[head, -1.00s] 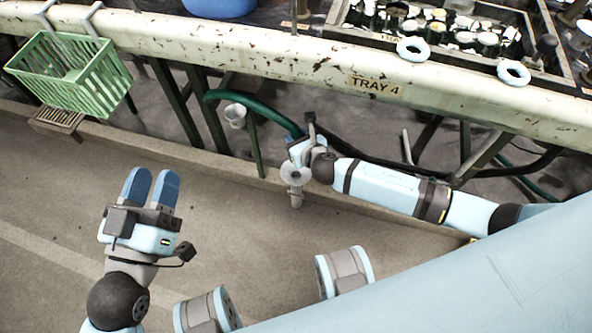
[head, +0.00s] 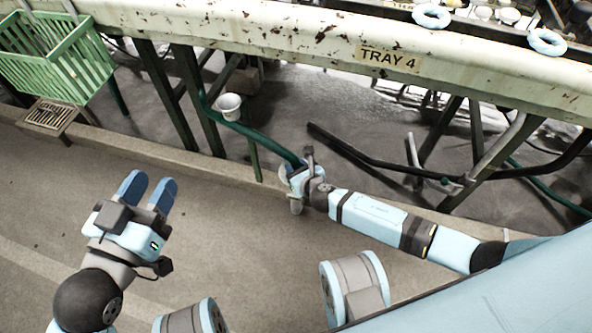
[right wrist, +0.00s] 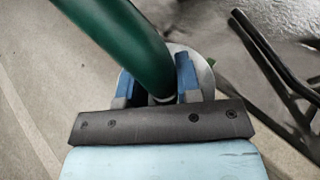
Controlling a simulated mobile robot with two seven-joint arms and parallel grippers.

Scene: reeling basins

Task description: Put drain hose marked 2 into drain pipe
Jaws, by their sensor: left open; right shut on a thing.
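My right gripper (head: 297,178) is shut on a green drain hose (head: 250,132), which runs down to it from under the tray bench. In the right wrist view the hose (right wrist: 125,40) slants down between the fingers (right wrist: 160,88). No number 2 is readable on it. A pale drain pipe (head: 296,207) stands at the floor kerb directly below the right gripper. In the right wrist view its grey-white round rim (right wrist: 203,72) shows behind the hose and fingers. The hose end is hidden, so I cannot tell whether it is inside the pipe. My left gripper (head: 148,190) is open and empty over the floor.
The rusty cream bench edge (head: 300,36), labelled TRAY 4, crosses above. A white cup-like fitting (head: 229,106) is near a green post. A green basket (head: 60,60) hangs at left above a floor grate (head: 50,115). Dark bars or hoses (head: 365,158) lie right. Floor at left is clear.

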